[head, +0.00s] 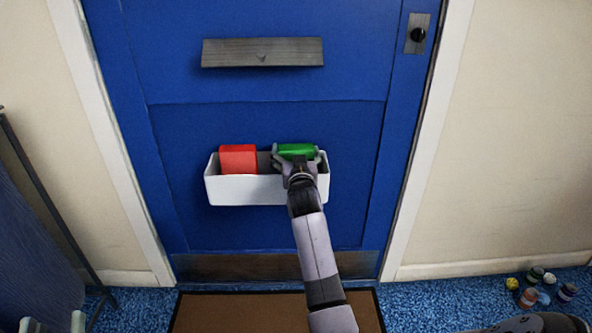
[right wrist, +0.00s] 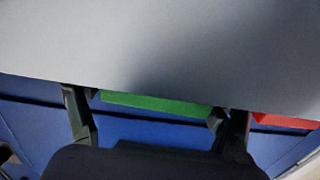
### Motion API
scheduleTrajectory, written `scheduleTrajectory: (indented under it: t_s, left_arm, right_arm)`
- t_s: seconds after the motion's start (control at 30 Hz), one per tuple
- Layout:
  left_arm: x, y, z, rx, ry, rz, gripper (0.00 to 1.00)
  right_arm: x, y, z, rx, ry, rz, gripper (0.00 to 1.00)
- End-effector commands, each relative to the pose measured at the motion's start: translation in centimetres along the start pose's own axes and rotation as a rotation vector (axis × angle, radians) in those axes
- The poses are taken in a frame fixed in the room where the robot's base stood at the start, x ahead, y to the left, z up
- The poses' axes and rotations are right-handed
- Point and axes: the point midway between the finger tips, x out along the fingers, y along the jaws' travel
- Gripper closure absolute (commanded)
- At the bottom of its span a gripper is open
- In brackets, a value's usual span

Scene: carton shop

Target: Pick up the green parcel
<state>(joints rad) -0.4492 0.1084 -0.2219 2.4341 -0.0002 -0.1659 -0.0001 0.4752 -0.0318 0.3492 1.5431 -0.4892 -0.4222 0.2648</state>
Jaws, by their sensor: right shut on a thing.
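The green parcel (head: 296,150) sits in the right part of a white bin (head: 250,190) on the blue door. My right gripper (head: 296,160) reaches it from the front, with a finger at each side of the parcel, and is shut on it. In the right wrist view, the green parcel (right wrist: 155,104) shows as a strip between the two fingers (right wrist: 150,122), partly hidden by a large pale surface. My left gripper (head: 52,324) shows only its two fingertips at the bottom left; they are apart with nothing seen between them.
A red parcel (head: 238,159) stands in the bin's left part; it also shows in the right wrist view (right wrist: 285,121). A grey plate (head: 262,52) is higher on the door (head: 270,125). A brown mat (head: 240,312) lies below. Several small jars (head: 528,297) stand at right.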

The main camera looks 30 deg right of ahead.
Motion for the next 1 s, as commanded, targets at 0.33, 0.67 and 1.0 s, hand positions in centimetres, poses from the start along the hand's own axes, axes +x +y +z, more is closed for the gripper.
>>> scheduleTrajectory:
  t_s: [0.33,0.67,1.0]
  left_arm:
    - [0.0,0.0,0.0,0.0,0.0,0.0,0.6]
    - [0.0,0.0,0.2,0.0,-0.021,0.0,0.6]
    - [-1.7,-0.8,5.8,0.007,-0.351,-0.018,0.6]
  right_arm:
    - [0.0,0.0,-0.1,-0.001,0.002,0.0,0.67]
    - [0.0,0.0,-0.6,0.0,0.003,0.0,0.67]
    - [0.0,0.0,-4.4,0.0,0.005,0.0,0.67]
